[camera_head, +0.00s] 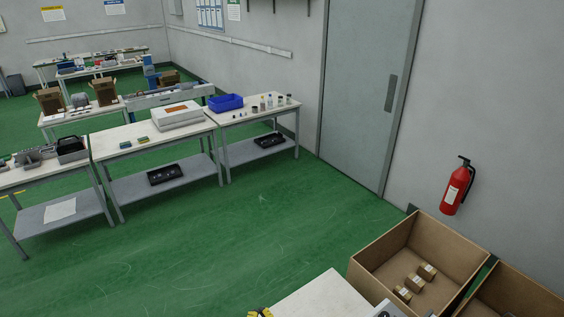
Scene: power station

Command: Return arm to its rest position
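No part that I can clearly tell to be my arm or my gripper shows in the head view. A small yellow and black item (260,312) is cut off by the bottom edge, at the near corner of a white surface (318,297). A grey item (388,309) is also cut off at the bottom edge. I cannot tell what either of them is.
Open cardboard boxes (374,276) stand at the lower right, one with several small packages (415,284) inside. A red fire extinguisher (456,186) hangs by a grey door (368,95). Workbenches (108,150) line the left. Green floor (230,235) between is clear.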

